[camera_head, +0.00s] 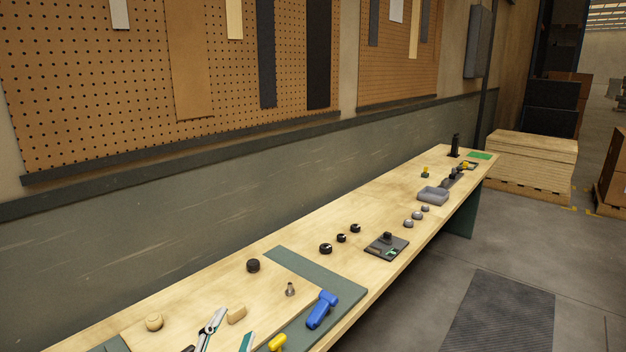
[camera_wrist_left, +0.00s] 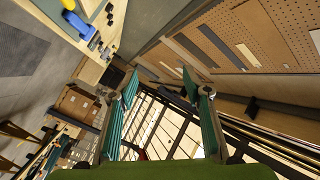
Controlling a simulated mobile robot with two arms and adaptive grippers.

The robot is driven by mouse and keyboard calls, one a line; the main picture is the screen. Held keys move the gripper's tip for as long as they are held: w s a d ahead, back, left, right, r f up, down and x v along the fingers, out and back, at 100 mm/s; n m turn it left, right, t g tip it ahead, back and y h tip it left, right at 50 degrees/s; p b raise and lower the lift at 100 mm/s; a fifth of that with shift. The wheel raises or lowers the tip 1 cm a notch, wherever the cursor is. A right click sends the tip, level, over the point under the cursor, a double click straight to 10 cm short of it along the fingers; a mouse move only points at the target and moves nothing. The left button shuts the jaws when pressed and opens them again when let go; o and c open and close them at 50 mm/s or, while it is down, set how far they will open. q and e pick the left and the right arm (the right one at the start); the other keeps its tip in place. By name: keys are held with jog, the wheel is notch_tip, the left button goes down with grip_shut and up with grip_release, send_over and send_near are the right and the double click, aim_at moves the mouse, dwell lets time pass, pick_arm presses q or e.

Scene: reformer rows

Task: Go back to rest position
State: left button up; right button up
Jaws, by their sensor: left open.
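My left gripper (camera_head: 230,330) shows at the bottom edge of the head view, with two teal and grey fingers spread apart over the near end of the bench. In the left wrist view its fingers (camera_wrist_left: 160,84) are also apart, with nothing between them. My right gripper is in neither view. The long wooden workbench (camera_head: 225,290) runs from the lower left toward the back right. A blue tool (camera_head: 321,309) lies on a grey-green mat (camera_head: 318,272) right of the gripper. A yellow object (camera_head: 278,342) sits close to the right finger.
A wooden ball (camera_head: 154,322), a black knob (camera_head: 253,266) and a small metal part (camera_head: 290,289) are on the near bench. Pegboards hang on the wall behind.

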pick_arm(q)
jog(key=s+a+f+n+g+y, duration=0.25)
jog(key=s+f+g, duration=0.2)
jog(key=f, duration=0.35)
jog(key=s+a+f+n+g+y, duration=0.1)
jog(key=s+a+f+n+g, duration=0.25)
jog(key=s+f, duration=0.3)
jog(key=s+f+n+g+h, duration=0.1)
jog(key=s+f+n+g, duration=0.2)
jog(key=s, duration=0.5)
jog(key=s+f+g+h, duration=0.1)
jog(key=s+f+g, duration=0.2)
jog(key=s+f, duration=0.4)
jog(key=s+f+g+b, duration=0.1)
jog(key=s+f+b, duration=0.1)
jog(key=f, duration=1.2)
jog(key=s+f+g+b, duration=0.1)
jog(key=s+f, duration=0.1)
jog(key=f, duration=1.2)
jog(key=s+a+f+b, duration=0.2)
jog(key=s+f, duration=1.5)
jog(key=f, duration=0.2)
jog(key=shift+a+g+y+b, duration=0.15)
jog(key=shift+g+y+b, duration=0.2)
jog(key=shift+g+b, duration=0.05)
jog(key=shift+f, duration=0.1)
